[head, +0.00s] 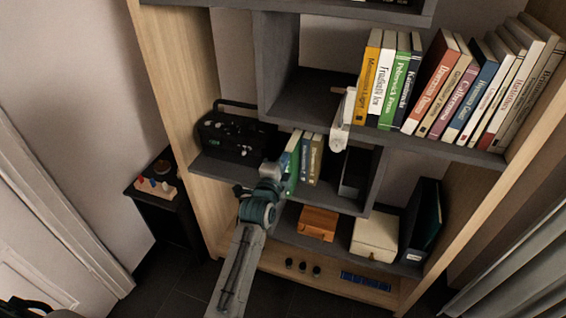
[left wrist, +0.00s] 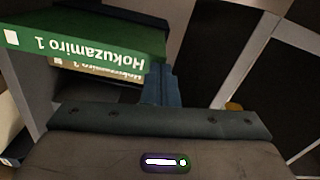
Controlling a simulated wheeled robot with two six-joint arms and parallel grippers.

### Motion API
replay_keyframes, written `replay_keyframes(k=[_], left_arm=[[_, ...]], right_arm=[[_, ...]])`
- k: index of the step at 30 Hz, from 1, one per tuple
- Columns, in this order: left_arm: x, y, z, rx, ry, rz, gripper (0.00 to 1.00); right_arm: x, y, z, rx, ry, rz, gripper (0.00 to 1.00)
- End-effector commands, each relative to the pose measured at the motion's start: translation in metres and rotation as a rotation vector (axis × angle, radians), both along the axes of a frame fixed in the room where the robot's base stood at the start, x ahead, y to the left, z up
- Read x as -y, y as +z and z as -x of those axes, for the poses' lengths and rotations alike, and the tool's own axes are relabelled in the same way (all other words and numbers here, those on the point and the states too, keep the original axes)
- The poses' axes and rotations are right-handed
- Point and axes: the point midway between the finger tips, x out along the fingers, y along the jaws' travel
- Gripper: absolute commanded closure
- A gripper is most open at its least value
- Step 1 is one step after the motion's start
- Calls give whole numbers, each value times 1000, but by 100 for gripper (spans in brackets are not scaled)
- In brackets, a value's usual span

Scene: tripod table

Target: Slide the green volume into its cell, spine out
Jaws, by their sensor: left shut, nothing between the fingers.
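The green volume (left wrist: 85,38) lies across the upper left of the left wrist view, its lettered spine facing out. In the head view the green volume (head: 293,172) stands in the small lower cell, partly hidden by my left gripper (head: 272,170). It appears to stick out a little past the tan book (left wrist: 95,72) beside it. My left gripper is shut and empty in front of the cell; its closed fingers (left wrist: 158,86) show in the wrist view, close beside the books. Whether they touch the green volume is unclear. My right gripper is not in view.
The cell's grey divider (head: 374,180) stands to the right. A black device (head: 232,136) sits left. A row of books (head: 440,85) and a white object (head: 342,120) are above. Below are an orange-brown box (head: 318,223) and a cream box (head: 375,235).

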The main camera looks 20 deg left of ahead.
Motion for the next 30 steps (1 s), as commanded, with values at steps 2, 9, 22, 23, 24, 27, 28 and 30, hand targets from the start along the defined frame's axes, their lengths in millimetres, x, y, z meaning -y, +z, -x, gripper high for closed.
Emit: replay_keyframes(k=[2, 9, 22, 23, 24, 27, 28, 30], left_arm=[[0, -1, -2, -1, 0, 0, 100], [0, -1, -7, -2, 0, 0, 100], [0, -1, -15, -1, 0, -1, 100], [0, -1, -16, -1, 0, -1, 100], [1, -1, -17, -2, 0, -1, 100], [1, -1, -19, -2, 0, -1, 100], [1, -1, -19, -2, 0, -1, 100], [1, -1, -21, -2, 0, -1, 100]], right_arm=[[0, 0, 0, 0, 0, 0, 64], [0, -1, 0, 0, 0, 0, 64], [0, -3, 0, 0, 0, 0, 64], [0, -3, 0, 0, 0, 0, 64], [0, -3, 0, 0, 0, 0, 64], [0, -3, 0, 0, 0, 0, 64], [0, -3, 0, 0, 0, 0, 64], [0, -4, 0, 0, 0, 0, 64]])
